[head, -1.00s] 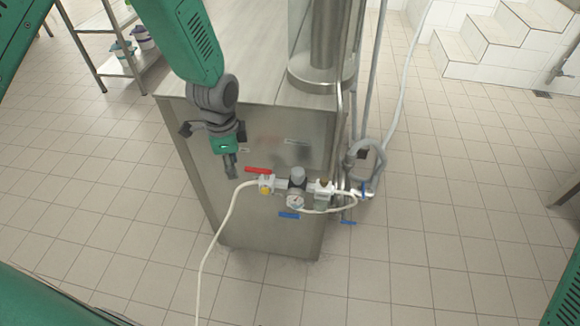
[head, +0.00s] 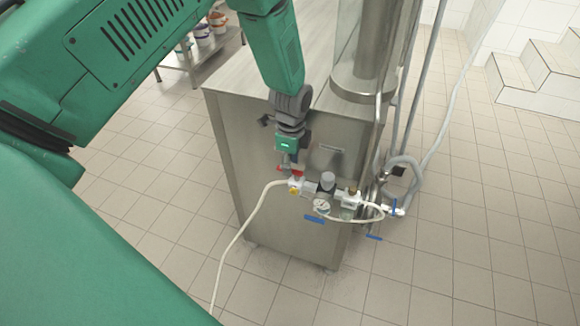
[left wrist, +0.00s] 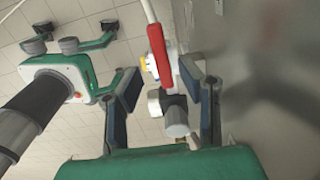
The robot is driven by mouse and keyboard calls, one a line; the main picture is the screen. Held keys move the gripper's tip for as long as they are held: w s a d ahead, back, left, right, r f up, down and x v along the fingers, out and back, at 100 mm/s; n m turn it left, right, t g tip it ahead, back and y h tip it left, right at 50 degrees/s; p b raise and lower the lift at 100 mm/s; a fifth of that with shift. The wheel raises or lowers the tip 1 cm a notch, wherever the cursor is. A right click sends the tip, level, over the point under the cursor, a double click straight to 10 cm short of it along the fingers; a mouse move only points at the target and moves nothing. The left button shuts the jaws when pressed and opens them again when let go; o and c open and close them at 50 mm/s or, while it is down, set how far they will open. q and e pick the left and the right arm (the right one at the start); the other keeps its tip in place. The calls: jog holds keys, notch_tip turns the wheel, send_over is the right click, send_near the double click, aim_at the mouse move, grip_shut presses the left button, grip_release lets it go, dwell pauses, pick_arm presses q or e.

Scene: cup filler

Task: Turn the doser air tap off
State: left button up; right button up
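The air tap with the red handle (head: 299,172) sits at the left end of the fitting row on the metal cabinet's front. Its yellow-marked white body (head: 295,187) joins a white hose. My left gripper (head: 291,167) points down at the red handle and hides part of it. In the left wrist view the red handle (left wrist: 159,58) lies between the two spread fingers of my left gripper (left wrist: 163,88), with gaps on both sides. The gripper is open and holds nothing.
Right of the tap are a grey regulator knob (head: 327,181), a pressure gauge (head: 321,206) and a blue handle (head: 314,218). The white hose (head: 241,233) hangs down to the left. The metal cabinet (head: 225,135) stands close behind the gripper. Tiled floor in front is open.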

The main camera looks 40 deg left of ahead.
aim_at(280, 166)
pick_arm(q)
jog(key=shift+a+f, duration=0.15)
jog(key=shift+f, duration=0.4)
jog(key=a, duration=0.1)
jog(key=a+f, duration=0.1)
jog(key=a, duration=0.1)
jog(key=shift+a+f, duration=0.15)
jog(key=shift+f, duration=0.1)
jog(key=shift+c, duration=1.2)
jog(key=shift+d, duration=0.25)
grip_shut()
jog(key=shift+w+d+r, duration=0.1)
jog(key=shift+d+r, duration=0.1)
jog(key=shift+d, duration=0.35)
jog(key=shift+d+r, duration=0.15)
jog(key=shift+d, duration=0.35)
jog(key=shift+a, duration=0.45)
pick_arm(e)
jog(key=shift+a+r, duration=0.2)
jog(key=shift+a, duration=0.55)
